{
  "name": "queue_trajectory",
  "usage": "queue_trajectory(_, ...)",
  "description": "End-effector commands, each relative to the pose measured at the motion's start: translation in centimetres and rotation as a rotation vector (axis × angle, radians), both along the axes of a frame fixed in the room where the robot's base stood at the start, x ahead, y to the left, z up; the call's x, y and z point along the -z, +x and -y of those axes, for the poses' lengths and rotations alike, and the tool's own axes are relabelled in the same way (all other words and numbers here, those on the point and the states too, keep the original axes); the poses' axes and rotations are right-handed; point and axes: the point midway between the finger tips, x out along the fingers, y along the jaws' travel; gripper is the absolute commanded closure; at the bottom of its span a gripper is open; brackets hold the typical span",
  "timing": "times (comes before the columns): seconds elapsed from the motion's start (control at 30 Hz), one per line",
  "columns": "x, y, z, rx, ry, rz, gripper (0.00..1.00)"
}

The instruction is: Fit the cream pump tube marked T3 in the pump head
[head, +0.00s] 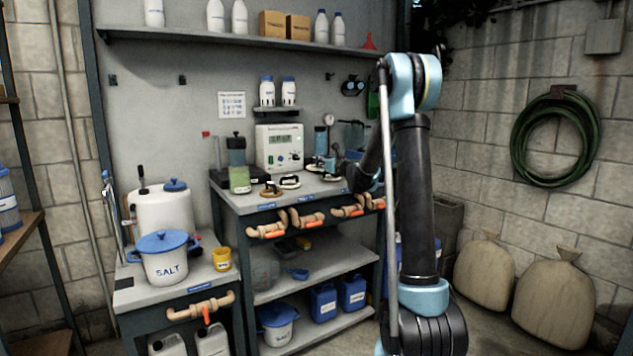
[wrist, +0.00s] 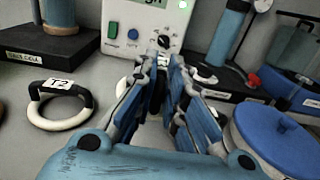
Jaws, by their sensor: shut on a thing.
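A ring-shaped cream tube with a black grip marked T2 (wrist: 58,105) lies on the bench at the left of the wrist view. In the head view, a cream and black tube (head: 289,181) and a brown tube (head: 270,191) lie on the bench top. My gripper (wrist: 163,58) points at the front of the white pump unit (wrist: 150,22), its fingertips close together just before a dark knob. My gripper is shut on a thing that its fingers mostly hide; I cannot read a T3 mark. The pump unit also shows in the head view (head: 279,147).
A blue-lidded pot (wrist: 280,140) stands close on the right of my gripper. A dark-based stand (wrist: 50,40) is at the left. A blue cylinder (wrist: 229,35) stands behind on the right. Orange-handled pipes (head: 305,219) line the bench front.

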Motion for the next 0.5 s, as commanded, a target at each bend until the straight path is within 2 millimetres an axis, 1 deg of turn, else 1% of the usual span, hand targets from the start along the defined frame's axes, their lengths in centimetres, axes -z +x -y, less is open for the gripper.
queue_trajectory(0.03, 0.8, -0.1, -0.8, -0.008, 0.0, 0.0, 1.0)
queue_trajectory(0.13, 1.9, -0.3, -1.6, -0.016, 0.0, 0.0, 1.0)
queue_trajectory(0.37, 3.4, -0.4, -2.2, -0.021, 0.0, 0.0, 1.0)
queue_trajectory(0.5, 5.3, -0.4, -2.4, -0.023, 0.0, 0.0, 1.0)
